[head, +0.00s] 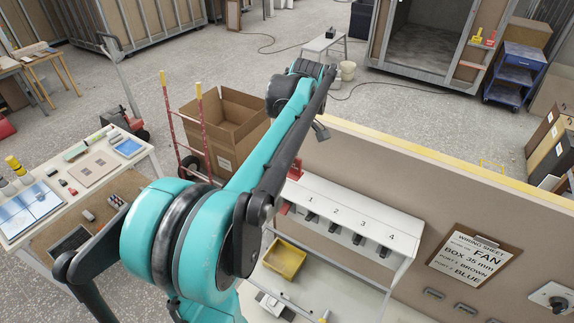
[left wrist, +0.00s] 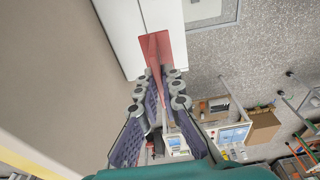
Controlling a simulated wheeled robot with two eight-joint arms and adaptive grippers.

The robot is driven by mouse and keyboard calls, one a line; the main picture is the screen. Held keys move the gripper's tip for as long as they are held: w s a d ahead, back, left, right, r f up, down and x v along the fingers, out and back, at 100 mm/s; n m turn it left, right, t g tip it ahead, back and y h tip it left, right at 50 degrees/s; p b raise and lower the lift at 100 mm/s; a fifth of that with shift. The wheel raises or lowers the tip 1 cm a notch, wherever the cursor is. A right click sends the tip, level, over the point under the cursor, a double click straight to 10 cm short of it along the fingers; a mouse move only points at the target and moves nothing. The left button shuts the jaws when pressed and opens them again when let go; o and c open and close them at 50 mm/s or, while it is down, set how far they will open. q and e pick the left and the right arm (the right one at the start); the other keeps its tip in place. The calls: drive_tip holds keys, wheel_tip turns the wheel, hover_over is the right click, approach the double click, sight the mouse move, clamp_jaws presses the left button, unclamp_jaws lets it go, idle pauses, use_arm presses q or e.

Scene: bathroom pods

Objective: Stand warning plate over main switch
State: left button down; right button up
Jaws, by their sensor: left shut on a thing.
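My left gripper (left wrist: 163,80) is shut on a red plate (left wrist: 155,48) in the left wrist view. The plate stands out past the fingertips against a white surface; I cannot tell whether it touches it. In the head view a white switch box (head: 365,213) carries dark switches numbered 1 to 4. A small red part (head: 286,208) shows at its left end beside number 1; I cannot tell whether it is the main switch or the plate. My left arm hides most of that end and the gripper. My right gripper is not in view.
A beige wall panel (head: 435,190) stands behind the switch box, with a wiring sheet clipboard (head: 474,255). A yellow bin (head: 286,259) sits below the box. A worktable (head: 148,168) with tools is at left, and an open carton (head: 225,130) stands behind my arm.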

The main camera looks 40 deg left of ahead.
sight(287, 170)
use_arm(q)
drive_tip(key=shift+a+f, duration=0.5)
wheel_tip(287, 170, down, 3)
drive_tip(key=shift+s+f+p, duration=0.1)
drive_tip(key=shift+f+p, duration=0.05)
drive_tip(key=shift+p, duration=0.3)
drive_tip(key=shift+f, duration=0.25)
drive_tip(key=shift+f, duration=0.2)
drive_tip(key=c, duration=1.7)
unclamp_jaws()
drive_tip(key=shift+r, duration=0.15)
